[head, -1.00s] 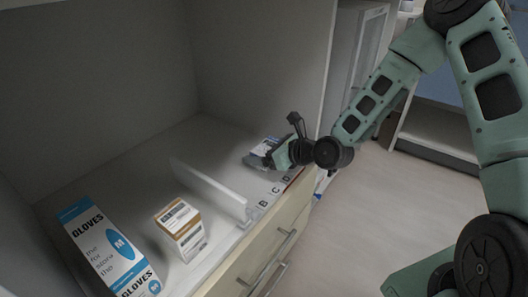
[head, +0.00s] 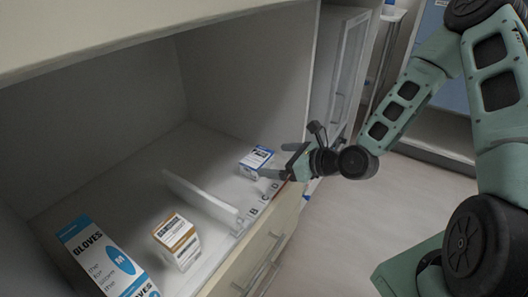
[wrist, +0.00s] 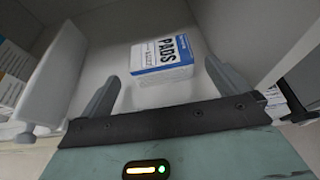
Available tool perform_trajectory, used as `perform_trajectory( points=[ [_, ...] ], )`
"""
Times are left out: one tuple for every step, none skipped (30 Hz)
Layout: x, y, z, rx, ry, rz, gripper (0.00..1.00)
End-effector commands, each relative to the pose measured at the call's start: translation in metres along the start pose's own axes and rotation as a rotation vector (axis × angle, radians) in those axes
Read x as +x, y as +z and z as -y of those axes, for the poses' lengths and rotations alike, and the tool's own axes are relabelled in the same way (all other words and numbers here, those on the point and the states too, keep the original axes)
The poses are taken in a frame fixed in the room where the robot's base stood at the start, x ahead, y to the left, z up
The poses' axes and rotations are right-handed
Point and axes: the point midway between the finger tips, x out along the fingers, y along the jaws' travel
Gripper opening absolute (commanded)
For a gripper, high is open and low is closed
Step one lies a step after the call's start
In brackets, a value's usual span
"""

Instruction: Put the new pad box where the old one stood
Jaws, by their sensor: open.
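A blue-and-white box (head: 256,161) stands on the shelf behind the letter strip, right of the low divider. In the wrist view the pad box (wrist: 162,58) reads PADS and lies ahead of my fingertips, near the middle between them. My gripper (head: 281,160) is open and empty at the shelf's front edge, close to the box; it also shows in the wrist view (wrist: 165,85). I cannot tell whether this is the new or the old pad box; no second pad box is clearly seen.
A white-and-orange box (head: 177,241) and a blue-and-white GLOVES box (head: 104,262) stand further left. The letter strip (head: 262,204) runs along the shelf's front. The shelf behind the pad box is bare.

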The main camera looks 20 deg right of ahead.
Motion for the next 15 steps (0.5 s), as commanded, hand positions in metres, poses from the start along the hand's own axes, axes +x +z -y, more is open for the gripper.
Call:
perform_trajectory(
  points=[
    [-0.01, 0.002, 0.001, 0.005, -0.002, -0.002, 1.0],
    [-0.013, 0.002, 0.001, 0.004, -0.002, -0.002, 1.0],
    [-0.017, 0.001, 0.001, 0.003, -0.002, -0.002, 1.0],
    [-0.02, 0.001, 0.001, 0.003, -0.001, -0.002, 1.0],
    [-0.022, 0.001, 0.0, 0.002, -0.001, -0.002, 1.0],
    [-0.024, 0.0, 0.0, -0.004, 0.001, -0.004, 1.0],
    [-0.025, 0.0, -0.001, -0.016, 0.005, -0.01, 1.0],
    [-0.025, -0.001, -0.004, -0.039, 0.013, -0.02, 1.0],
    [-0.024, -0.002, -0.008, -0.088, 0.029, -0.043, 1.0],
    [-0.023, -0.003, -0.012, -0.14, 0.046, -0.066, 1.0],
    [-0.022, -0.004, -0.018, -0.206, 0.069, -0.095, 1.0],
    [-0.021, -0.006, -0.026, -0.314, 0.107, -0.14, 1.0],
    [-0.02, -0.008, -0.033, -0.407, 0.14, -0.177, 1.0],
    [-0.02, -0.01, -0.041, -0.509, 0.179, -0.216, 1.0],
    [-0.021, -0.011, -0.051, -0.654, 0.238, -0.267, 1.0]
  ],
)
